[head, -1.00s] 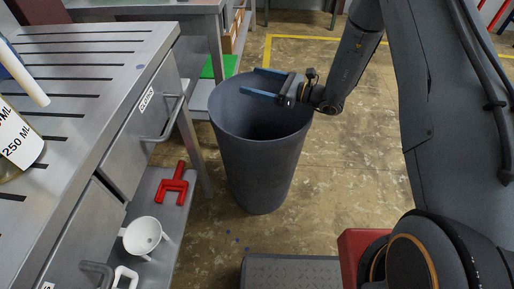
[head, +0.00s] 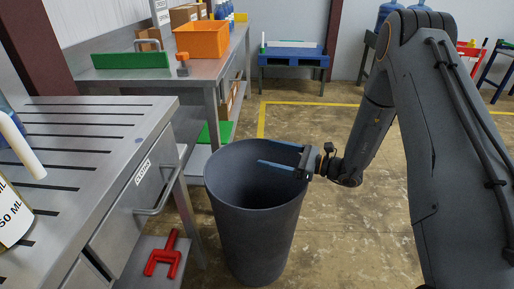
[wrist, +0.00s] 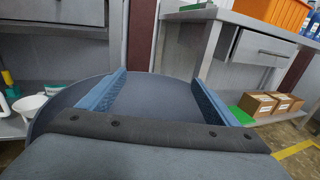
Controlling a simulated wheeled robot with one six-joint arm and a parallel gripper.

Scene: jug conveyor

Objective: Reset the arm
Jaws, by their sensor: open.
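My gripper (head: 281,157) is open and empty, with its two blue fingers pointing left over the mouth of a tall dark grey bin (head: 253,225). In the wrist view the two blue fingers (wrist: 160,95) stand wide apart with nothing between them, and the bin (wrist: 75,92) shows beneath and around them. My arm reaches in from the right, bent down at the elbow. I cannot tell how far above the rim the fingers are.
A slotted steel table (head: 95,150) with a drawer stands at the left, a red tool (head: 163,256) on its lower shelf. Behind it, a bench (head: 205,70) holds an orange crate (head: 202,39). A low blue-topped stand (head: 294,56) is at the back. Floor right of the bin is clear.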

